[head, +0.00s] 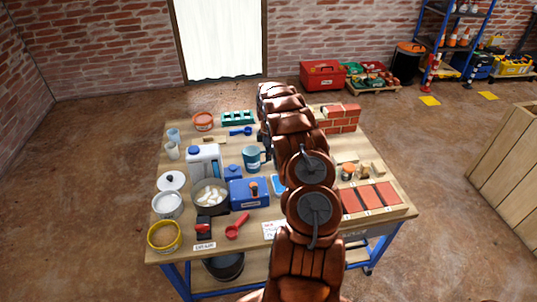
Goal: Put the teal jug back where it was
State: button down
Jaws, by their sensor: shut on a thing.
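The teal jug (251,158) stands upright around the middle of the wooden table, just left of my arm. Its handle side faces right, toward the arm. My gripper (265,141) shows only as a dark part at the far end of the arm, beside the jug's handle side. It is shut on the jug. The fingertips are mostly hidden behind the arm, and I cannot tell whether the jug's base touches the table.
Close by are a blue box (249,193), a white canister (204,165) and a pan (211,207). Behind are a teal crate (238,118) and an orange tub (203,121). A small brick wall (341,117) and a brick tray (373,213) lie right of my arm.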

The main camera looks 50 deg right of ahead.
jog(key=c, duration=1.2)
grip_release()
jog(key=shift+f, duration=0.1)
notch_tip(320, 180, up, 12)
jog(key=b, duration=0.3)
jog(key=s+a+r+m, duration=0.25)
jog(key=a+r, duration=0.25)
jog(key=a, duration=0.5)
jog(key=s+a+r+m+g, duration=0.15)
jog(key=s+a+r, duration=0.35)
jog(key=a, duration=0.5)
jog(key=s+a+r+m, duration=0.2)
jog(key=a+r, duration=0.4)
jog(key=a, duration=0.4)
jog(key=s+a+m, duration=0.1)
jog(key=s+a, duration=0.5)
jog(key=s, duration=0.2)
jog(key=s+a+f+m, duration=0.1)
jog(key=s+a, duration=0.4)
jog(key=s, duration=0.4)
jog(key=s+a+f+m, duration=0.1)
jog(key=s+a, duration=0.5)
jog(key=s, duration=0.2)
jog(key=shift+s+a+m+g, duration=0.25)
jog(key=shift+s+a+m, duration=0.1)
jog(key=shift+m, duration=0.05)
